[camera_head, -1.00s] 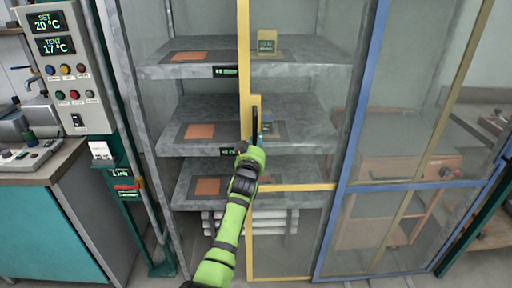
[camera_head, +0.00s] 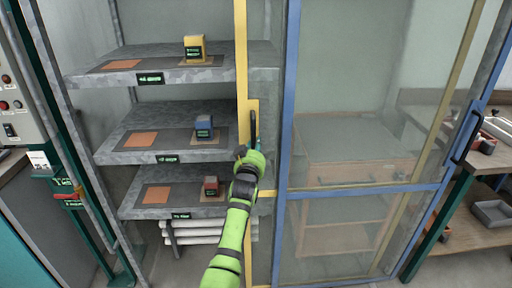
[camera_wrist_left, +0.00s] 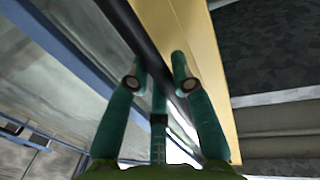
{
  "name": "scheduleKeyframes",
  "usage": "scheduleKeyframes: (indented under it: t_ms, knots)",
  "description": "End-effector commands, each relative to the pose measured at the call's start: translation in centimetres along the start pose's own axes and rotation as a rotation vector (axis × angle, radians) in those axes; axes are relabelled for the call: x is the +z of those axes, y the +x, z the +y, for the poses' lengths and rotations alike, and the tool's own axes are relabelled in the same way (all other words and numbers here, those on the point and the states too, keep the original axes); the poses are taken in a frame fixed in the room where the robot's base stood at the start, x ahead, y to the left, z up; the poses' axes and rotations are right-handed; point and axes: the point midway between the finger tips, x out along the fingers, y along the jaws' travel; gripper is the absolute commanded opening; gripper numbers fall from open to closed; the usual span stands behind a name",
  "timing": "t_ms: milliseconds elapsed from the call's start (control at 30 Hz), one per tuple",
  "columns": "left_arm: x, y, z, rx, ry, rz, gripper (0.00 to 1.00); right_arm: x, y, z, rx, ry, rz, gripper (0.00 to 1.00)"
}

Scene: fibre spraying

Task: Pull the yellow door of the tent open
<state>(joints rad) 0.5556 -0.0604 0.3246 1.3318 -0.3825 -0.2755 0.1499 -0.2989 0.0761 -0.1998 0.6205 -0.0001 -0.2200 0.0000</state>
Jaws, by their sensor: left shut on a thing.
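The yellow door (camera_head: 242,60) of the tent is a clear panel in a yellow frame, standing partly behind the blue-framed door (camera_head: 288,100). Its dark handle (camera_head: 253,128) sits on a yellow plate at mid height. My left gripper (camera_head: 255,150) is at this handle, its arm coming up from below. In the left wrist view, the teal fingers (camera_wrist_left: 158,85) close around the dark handle bar (camera_wrist_left: 150,50) beside the yellow frame (camera_wrist_left: 190,30). The shelves left of the yellow frame show uncovered. My right gripper is not in view.
Inside, three grey shelves (camera_head: 150,65) carry orange patches and small blocks: yellow (camera_head: 194,47), blue (camera_head: 204,126) and red (camera_head: 211,186). A control box (camera_head: 12,100) stands at the left. A wooden table (camera_head: 440,225) stands at the right.

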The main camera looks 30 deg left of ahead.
Motion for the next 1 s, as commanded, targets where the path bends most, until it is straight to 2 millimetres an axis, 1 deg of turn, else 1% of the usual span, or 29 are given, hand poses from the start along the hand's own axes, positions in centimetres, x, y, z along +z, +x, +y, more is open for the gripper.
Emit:
scheduleKeyframes:
  t_ms: [333,367,400,633,767,867,1000]
  knots:
    - [0.1,0.0,0.0,-0.001,0.0,-0.002,0.0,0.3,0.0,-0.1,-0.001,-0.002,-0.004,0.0]
    - [0.1,0.0,0.0,-0.001,0.0,-0.002,0.35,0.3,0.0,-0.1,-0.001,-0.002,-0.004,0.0]
    - [0.1,0.0,0.0,-0.001,-0.001,-0.002,0.49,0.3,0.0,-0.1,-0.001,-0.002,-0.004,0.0]
    - [0.1,0.0,0.0,-0.001,-0.001,-0.001,0.49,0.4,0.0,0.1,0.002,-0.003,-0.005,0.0]
    - [0.1,-0.1,0.0,-0.001,-0.001,-0.001,0.49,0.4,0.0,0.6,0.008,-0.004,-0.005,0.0]
    - [0.1,-0.6,0.0,-0.001,0.0,-0.001,0.49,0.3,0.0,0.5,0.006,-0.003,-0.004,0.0]
    - [0.2,-2.3,0.0,-0.001,-0.001,-0.001,0.49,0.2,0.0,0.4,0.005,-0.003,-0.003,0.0]
